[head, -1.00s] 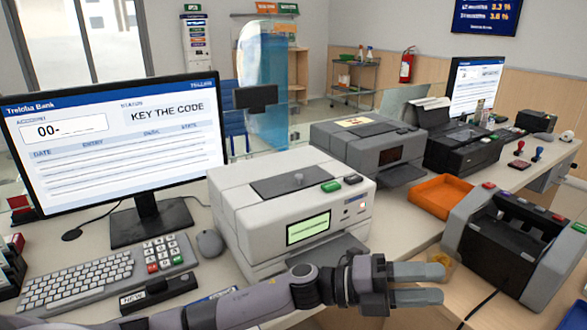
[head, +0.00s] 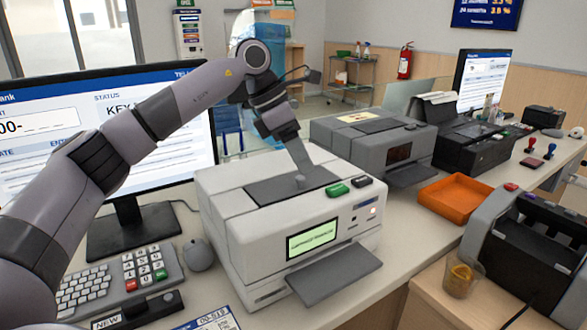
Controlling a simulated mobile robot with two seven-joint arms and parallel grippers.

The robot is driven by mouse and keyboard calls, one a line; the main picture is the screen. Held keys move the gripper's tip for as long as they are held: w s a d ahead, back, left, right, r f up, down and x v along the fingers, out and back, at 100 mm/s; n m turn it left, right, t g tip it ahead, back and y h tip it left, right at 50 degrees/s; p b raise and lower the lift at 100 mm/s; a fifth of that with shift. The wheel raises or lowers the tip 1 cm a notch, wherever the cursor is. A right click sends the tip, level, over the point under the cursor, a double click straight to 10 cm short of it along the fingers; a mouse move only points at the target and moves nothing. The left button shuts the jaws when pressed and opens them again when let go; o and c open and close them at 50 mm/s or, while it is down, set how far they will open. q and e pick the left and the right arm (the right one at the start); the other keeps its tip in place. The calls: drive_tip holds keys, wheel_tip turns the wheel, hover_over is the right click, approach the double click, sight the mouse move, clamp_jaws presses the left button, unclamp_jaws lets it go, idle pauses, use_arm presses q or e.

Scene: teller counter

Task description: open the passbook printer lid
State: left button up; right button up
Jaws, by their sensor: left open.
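The passbook printer (head: 232,222) is a white box with a lit green display, standing on the counter at the middle of the head view. Its lid (head: 262,190) is a dark grey panel lying flat and closed on top, with a small round knob (head: 299,182). My left gripper (head: 301,168) is open and points down just above the knob. One finger hides the other, and I cannot tell whether they touch the knob or straddle it. My right gripper is not in view.
A monitor (head: 170,170), a mouse (head: 199,254) and a keypad (head: 150,270) stand left of the printer. A grey printer (head: 345,140) is behind it. An orange tray (head: 458,196) and a dark counting machine (head: 530,250) are to the right. Space above the lid is clear around my gripper.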

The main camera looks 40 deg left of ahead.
sight(299, 177)
use_arm(q)
drive_tip(key=a+r+y, duration=0.1)
drive_tip(key=a+r, duration=0.1)
drive_tip(key=a, duration=0.2)
drive_tip(key=x, duration=0.7)
drive_tip(key=shift+s+a, duration=0.1)
drive_tip(key=shift+c, duration=0.3)
clamp_jaws()
